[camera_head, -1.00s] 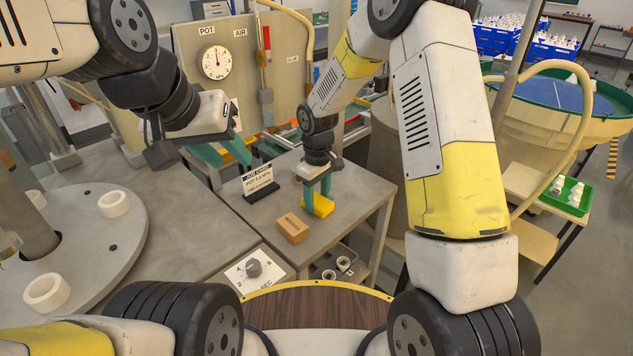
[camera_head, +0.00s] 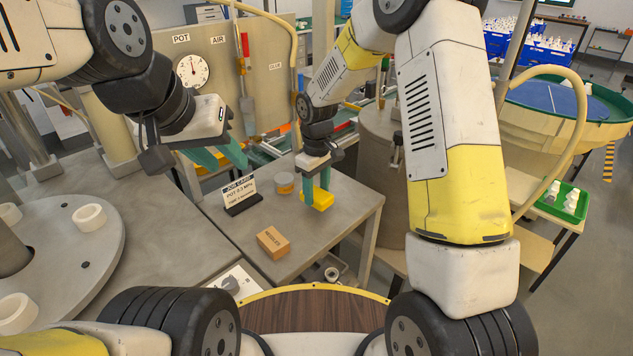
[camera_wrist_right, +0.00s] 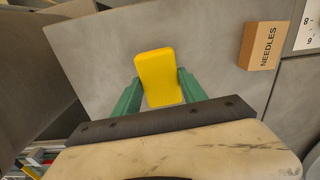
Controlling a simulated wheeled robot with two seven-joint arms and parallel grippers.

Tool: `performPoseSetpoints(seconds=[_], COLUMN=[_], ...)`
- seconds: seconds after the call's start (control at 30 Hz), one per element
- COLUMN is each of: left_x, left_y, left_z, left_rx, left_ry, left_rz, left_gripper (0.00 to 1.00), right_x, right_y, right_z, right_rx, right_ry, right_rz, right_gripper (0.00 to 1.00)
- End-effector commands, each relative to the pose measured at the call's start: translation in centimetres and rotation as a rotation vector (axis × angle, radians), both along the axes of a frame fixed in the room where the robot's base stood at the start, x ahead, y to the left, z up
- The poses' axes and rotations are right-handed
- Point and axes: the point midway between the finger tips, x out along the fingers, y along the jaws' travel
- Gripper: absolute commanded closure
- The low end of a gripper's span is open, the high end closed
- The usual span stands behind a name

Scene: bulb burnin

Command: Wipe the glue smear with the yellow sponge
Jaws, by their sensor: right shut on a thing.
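The yellow sponge (camera_head: 322,200) is held between the green fingers of my right gripper (camera_head: 317,194), over the right part of the small grey table (camera_head: 235,252). In the right wrist view the sponge (camera_wrist_right: 158,72) sits between both fingers (camera_wrist_right: 158,90), tilted slightly. I cannot tell whether its underside touches the tabletop. My left gripper (camera_head: 220,156) hangs empty at the left, its green fingers apart, behind the job card. I cannot make out a glue smear in either view.
A job card (camera_head: 240,194), a small jar with amber contents (camera_head: 284,184) and a cardboard needles box (camera_head: 272,242) stand on the small table. The box also shows in the right wrist view (camera_wrist_right: 263,46). A grey drum (camera_head: 385,150) stands close behind the table's right side.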

Motion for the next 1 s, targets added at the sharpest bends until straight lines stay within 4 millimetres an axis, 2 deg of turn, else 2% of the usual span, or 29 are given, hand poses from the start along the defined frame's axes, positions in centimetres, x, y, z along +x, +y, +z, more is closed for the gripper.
performPoseSetpoints(seconds=[0.5, 1.0], left_x=[0.0, 0.0], left_y=[0.0, 0.0], left_z=[0.0, 0.0], left_rx=[0.000, 0.000], left_ry=[0.001, 0.001], left_rz=[0.000, 0.000], left_gripper=[0.64, 0.64], right_x=[-0.6, -0.7], right_y=[0.5, 0.5], right_z=[4.6, 5.0], right_rx=[0.001, 0.001], right_ry=[-0.002, -0.002], right_rz=[-0.004, -0.005], right_gripper=[0.89, 0.89])
